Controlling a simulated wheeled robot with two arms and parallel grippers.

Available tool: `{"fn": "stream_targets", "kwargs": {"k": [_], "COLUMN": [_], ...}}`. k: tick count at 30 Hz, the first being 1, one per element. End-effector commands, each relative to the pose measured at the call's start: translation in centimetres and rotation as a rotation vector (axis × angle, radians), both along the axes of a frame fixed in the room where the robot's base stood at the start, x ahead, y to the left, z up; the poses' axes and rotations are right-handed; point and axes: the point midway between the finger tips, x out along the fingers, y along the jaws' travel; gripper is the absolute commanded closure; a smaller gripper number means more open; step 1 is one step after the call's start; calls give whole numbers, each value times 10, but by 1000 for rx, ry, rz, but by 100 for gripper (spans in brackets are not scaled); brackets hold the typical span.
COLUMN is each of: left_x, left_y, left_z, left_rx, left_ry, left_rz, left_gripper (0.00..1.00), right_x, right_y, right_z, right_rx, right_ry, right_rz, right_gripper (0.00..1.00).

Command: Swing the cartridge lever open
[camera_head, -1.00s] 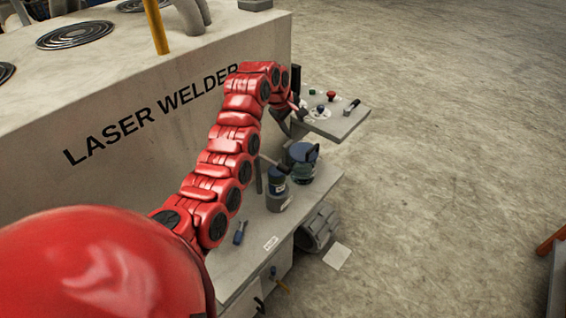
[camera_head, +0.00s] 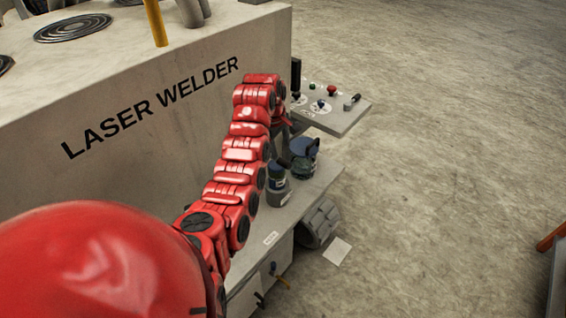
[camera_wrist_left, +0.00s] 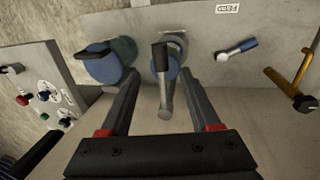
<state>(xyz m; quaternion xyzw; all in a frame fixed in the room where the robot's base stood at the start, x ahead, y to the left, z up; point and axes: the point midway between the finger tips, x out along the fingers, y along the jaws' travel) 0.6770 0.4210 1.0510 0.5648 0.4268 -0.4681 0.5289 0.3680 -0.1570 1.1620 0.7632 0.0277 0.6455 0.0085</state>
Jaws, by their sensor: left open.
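Two blue-and-grey round fittings stand on the low ledge. In the head view the nearer one (camera_head: 278,187) is the narrower, and the wider one (camera_head: 305,162) is behind it. In the left wrist view the narrower one (camera_wrist_left: 162,73) has a black handle and a grey bar, and the wider one (camera_wrist_left: 101,66) has a dark lever. I cannot tell from the labels which is the cartridge lever. My left gripper (camera_wrist_left: 160,76) is open and empty, its fingers either side of the narrower fitting in the picture. Contact is not visible. In the head view my red arm hides most of the gripper.
A control panel (camera_head: 338,118) with buttons and a small lever juts out beyond the fittings. A small blue-handled lever (camera_wrist_left: 237,49) and a yellow handle (camera_wrist_left: 288,84) are to the right in the wrist view. The laser welder body (camera_head: 150,150) walls the left side.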

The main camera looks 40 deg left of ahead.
Motion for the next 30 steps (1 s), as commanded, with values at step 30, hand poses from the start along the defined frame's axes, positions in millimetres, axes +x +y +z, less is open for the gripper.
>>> {"fn": "stream_targets", "kwargs": {"k": [30], "left_x": [13], "left_y": [-1], "left_z": [-70], "left_rx": [-2], "left_ry": [2], "left_rz": [0], "left_gripper": [71], "right_x": [0], "right_y": [0], "right_z": [21], "right_rx": [0], "right_ry": [0], "right_rz": [0], "right_gripper": [37]}}
